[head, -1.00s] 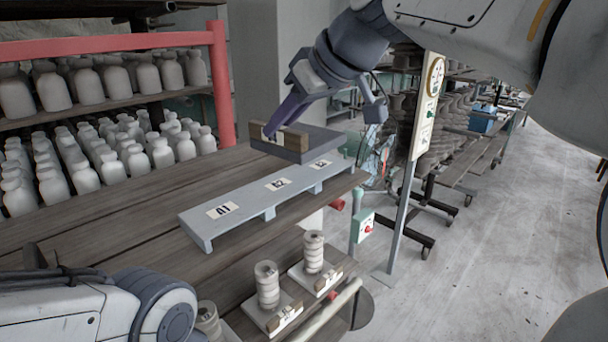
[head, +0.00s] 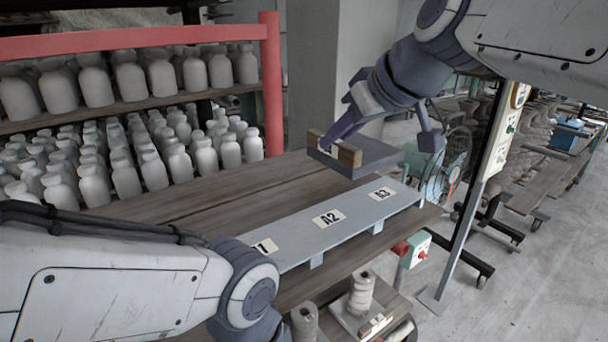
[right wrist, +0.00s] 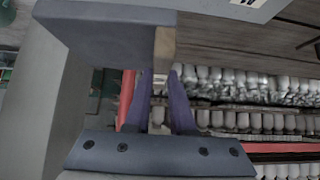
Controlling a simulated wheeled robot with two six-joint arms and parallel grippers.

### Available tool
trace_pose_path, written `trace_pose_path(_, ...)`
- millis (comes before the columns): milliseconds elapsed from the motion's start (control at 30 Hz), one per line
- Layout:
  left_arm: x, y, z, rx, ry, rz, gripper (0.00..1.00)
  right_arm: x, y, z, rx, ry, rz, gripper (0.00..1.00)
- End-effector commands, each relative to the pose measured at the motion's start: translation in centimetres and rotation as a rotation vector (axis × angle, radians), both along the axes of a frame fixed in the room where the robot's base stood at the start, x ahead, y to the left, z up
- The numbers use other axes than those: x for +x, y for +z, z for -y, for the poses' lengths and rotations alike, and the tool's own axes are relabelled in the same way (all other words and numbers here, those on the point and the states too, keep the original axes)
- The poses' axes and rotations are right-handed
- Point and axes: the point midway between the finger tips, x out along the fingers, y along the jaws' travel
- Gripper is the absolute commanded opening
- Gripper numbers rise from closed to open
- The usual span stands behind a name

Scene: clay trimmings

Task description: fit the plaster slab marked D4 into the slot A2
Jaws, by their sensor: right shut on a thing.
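My right gripper (head: 338,138) is shut on a grey slab (head: 374,158) by its wooden grip block (head: 350,155). The slab is held roughly level above the table, behind the rack between the A2 and A3 labels. No D4 mark is readable on it. In the right wrist view the slab (right wrist: 105,28) lies beyond the purple fingers (right wrist: 160,92). The long pale rack (head: 290,235) has the labels A2 (head: 329,218) and A3 (head: 382,194); a third label is partly hidden by my left arm. Slot A2 opens below its label, its inside not visible. My left gripper is out of view.
Shelves of white bottles (head: 195,72) with a red frame (head: 271,85) stand behind the wooden table (head: 190,205). Spools (head: 362,292) stand on small boards below the table's front edge.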

Motion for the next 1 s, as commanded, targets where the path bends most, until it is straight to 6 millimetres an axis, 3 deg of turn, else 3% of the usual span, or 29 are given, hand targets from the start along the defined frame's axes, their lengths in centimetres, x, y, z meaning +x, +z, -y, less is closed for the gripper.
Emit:
trace_pose_path(200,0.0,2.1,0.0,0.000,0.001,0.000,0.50,0.1,-2.5,-4.1,-0.002,-0.008,-0.001,0.00)
trace_pose_path(400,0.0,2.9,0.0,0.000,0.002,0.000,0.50,0.3,-4.2,-6.4,-0.001,-0.015,0.002,0.00)
trace_pose_path(767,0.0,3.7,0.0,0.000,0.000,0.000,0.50,0.3,-8.2,-6.8,0.000,-0.016,0.002,0.00)
trace_pose_path(1000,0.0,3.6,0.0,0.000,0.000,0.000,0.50,0.3,-8.5,-6.9,0.000,-0.014,0.005,0.00)
